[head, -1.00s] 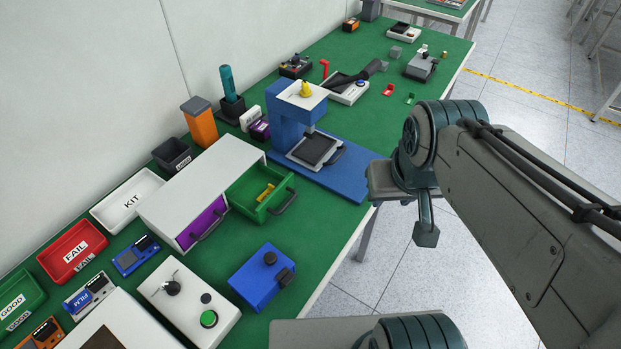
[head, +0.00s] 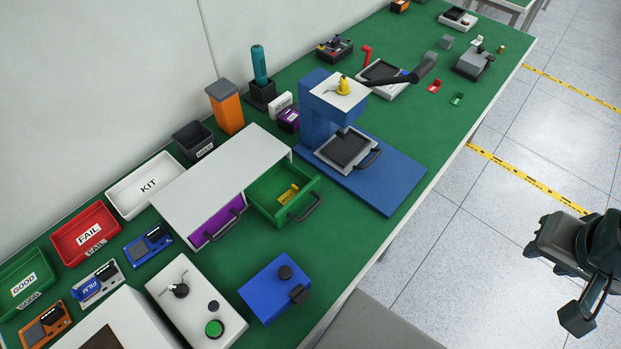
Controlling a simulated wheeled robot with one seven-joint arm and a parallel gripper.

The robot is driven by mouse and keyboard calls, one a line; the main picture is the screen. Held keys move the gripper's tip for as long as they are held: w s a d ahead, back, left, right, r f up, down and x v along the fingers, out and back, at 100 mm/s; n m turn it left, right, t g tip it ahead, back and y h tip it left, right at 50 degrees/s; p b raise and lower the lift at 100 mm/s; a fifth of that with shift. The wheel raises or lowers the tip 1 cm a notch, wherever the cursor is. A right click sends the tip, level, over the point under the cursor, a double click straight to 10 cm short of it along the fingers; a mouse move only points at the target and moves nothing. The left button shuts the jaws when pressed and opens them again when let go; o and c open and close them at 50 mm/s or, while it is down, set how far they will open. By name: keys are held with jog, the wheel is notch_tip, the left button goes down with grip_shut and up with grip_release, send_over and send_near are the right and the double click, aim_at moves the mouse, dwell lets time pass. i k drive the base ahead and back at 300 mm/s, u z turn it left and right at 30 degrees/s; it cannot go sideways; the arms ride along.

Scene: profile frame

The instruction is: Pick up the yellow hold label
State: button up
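A small yellow piece (head: 288,194), which looks like the hold label, lies inside the open green drawer (head: 264,184); its writing is too small to read. The drawer is pulled out from the white cabinet (head: 222,172) on the green bench. My gripper (head: 562,250) is at the right edge, out over the floor and well apart from the bench and the drawer. It is partly cut off by the frame, and its fingers cannot be made out clearly.
A blue press (head: 384,188) with a yellow-topped head stands right of the drawer. A blue box (head: 274,290) and a white button panel (head: 196,306) sit in front. KIT (head: 133,205), FAIL and GOOD trays line the left. A purple drawer (head: 216,222) is beside the green one.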

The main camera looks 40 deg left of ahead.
aim_at(285, 199)
jog(key=u, duration=0.05)
jog(key=i, duration=0.95)
jog(key=u, duration=2.8)
